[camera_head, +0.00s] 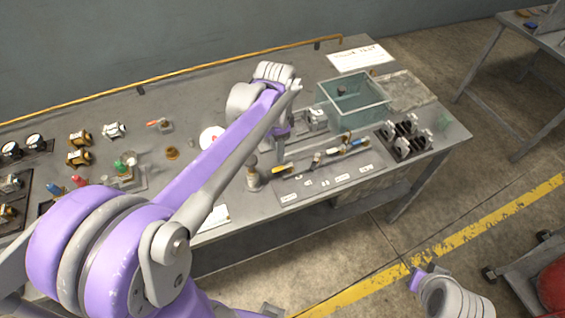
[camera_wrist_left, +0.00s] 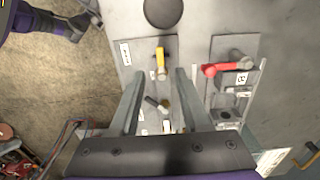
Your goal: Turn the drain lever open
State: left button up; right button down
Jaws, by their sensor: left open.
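A flat grey panel (camera_head: 338,177) with a row of small levers and white labels lies along the bench's front edge. Its yellow-handled lever (camera_head: 280,168) is at the left end; in the left wrist view this lever (camera_wrist_left: 161,60) stands just beyond and between my fingertips. A dark-handled lever (camera_wrist_left: 155,103) lies lower between the fingers. A red lever (camera_wrist_left: 218,70) sits on a separate labelled plate to the right. The labels are too small to read, so I cannot tell which is the drain lever. My left gripper (camera_wrist_left: 160,72) is open and empty above the panel; my arm partly hides it in the head view.
A grey post (camera_head: 253,175) with a round top stands left of the panel. A translucent green bin (camera_head: 353,110) and a dark rack (camera_head: 404,142) stand to the right. Several fittings and gauges lie at the left. My right arm (camera_head: 440,292) is off the bench, over the floor.

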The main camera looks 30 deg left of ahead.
aim_at(278, 168)
pick_arm(q)
notch_tip(278, 168, down, 8)
jog(key=shift+r, duration=0.2)
grip_shut()
dwell(0.4)
